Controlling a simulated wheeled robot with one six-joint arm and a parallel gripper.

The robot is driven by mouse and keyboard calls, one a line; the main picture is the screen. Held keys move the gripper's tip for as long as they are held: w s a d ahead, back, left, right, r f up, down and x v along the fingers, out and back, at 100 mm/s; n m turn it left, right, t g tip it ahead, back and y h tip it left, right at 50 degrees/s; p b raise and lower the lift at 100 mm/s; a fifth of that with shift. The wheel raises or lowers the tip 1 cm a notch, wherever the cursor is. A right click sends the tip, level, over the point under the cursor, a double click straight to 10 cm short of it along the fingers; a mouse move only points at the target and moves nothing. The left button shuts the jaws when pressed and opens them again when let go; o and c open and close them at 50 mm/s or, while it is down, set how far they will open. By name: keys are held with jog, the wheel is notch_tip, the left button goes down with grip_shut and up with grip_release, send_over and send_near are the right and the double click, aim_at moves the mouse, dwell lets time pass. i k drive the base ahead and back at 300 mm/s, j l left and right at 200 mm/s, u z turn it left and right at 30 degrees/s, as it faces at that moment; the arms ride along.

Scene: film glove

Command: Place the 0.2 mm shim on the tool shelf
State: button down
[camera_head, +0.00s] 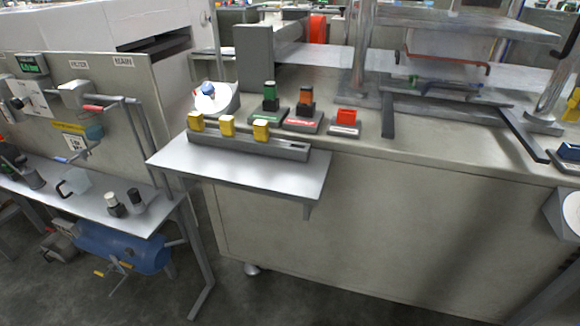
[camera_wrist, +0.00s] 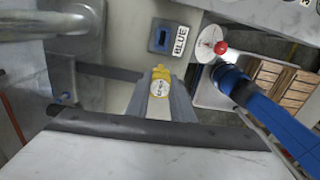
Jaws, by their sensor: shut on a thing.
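In the wrist view my gripper (camera_wrist: 160,95) is shut on a yellow piece (camera_wrist: 160,75) with a round pale label. It appears to be the shim; I cannot read its thickness for certain. I cannot make out my gripper in the head view. In the head view a small pale shelf (camera_head: 190,162), which looks like the tool shelf, juts from the front of the grey bench at centre left. A long grey rack (camera_head: 285,150) lies along its back edge. Three yellow-topped pieces (camera_head: 227,125) stand in the rack, spaced apart.
Green (camera_head: 270,97), orange (camera_head: 305,97) and red (camera_head: 346,116) blocks sit on bases behind the shelf. A blue block labelled BLUE (camera_wrist: 164,38) and a red-knobbed disc (camera_wrist: 208,44) lie beyond my gripper. The shelf's front part is bare.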

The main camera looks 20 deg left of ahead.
aim_at(230, 169)
jog(key=u, duration=0.4)
jog(key=k+j+u, duration=0.1)
jog(key=u, duration=0.35)
jog(key=j+u, duration=0.15)
jog(key=u, duration=0.25)
jog(key=k+j+u, duration=0.1)
jog(key=u, duration=0.35)
